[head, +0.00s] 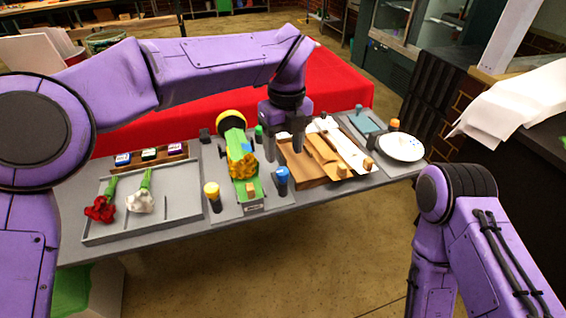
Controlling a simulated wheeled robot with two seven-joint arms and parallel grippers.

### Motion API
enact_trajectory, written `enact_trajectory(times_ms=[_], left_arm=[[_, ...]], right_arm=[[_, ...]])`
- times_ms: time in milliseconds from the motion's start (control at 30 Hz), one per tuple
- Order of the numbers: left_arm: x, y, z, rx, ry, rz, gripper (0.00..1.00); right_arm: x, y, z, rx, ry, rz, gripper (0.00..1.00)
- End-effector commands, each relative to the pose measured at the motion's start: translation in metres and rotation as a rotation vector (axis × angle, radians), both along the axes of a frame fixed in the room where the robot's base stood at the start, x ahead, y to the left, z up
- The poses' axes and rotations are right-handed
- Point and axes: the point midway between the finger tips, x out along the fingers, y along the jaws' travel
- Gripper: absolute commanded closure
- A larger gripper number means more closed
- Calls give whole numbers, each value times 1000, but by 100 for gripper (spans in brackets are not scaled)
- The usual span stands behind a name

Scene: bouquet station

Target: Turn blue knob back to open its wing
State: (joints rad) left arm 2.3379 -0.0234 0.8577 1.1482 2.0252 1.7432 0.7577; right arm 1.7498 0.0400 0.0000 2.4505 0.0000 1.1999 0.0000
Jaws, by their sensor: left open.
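The blue knob (282,173) sits on a dark post at the front of the station, just right of the yellow-green bouquet holder. My left gripper (284,150) points down from above, behind and over the blue knob. Its two dark fingers are apart with nothing seen between them, and I see no contact with the knob. A brown wooden panel (302,173) lies right of the knob, with tan paper on it; I cannot tell if it is the blue knob's wing. My right arm is at the lower right; its gripper is out of view.
A yellow knob (211,190), a green knob (259,131) and an orange knob (394,124) stand around the station. A grey tray (180,228) with red and white flowers is at left. A white plate (401,148) is at right.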

Motion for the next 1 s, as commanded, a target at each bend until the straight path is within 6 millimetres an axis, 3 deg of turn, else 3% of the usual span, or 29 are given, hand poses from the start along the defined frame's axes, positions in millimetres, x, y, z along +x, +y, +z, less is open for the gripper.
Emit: enact_trajectory(times_ms=[100, 300, 600, 633, 800, 1000], left_arm=[[-1, 1, -28, 2, 3, -2, 41], [-1, 2, -57, 2, 1, -1, 41], [-1, 2, -63, 1, 0, -1, 41], [-1, 2, -62, 1, 0, -1, 44], [-1, 2, -62, 1, 0, -1, 97], [-1, 2, -62, 1, 0, -7, 97]], right_arm=[[0, 0, 0, 0, 0, 0, 57], [0, 0, 2, 0, 0, 0, 57], [0, 0, 2, -1, -1, 0, 57], [0, 0, 2, -1, -1, 0, 57], [0, 0, 2, -1, -1, 0, 57], [0, 0, 3, -1, -1, 0, 57]])
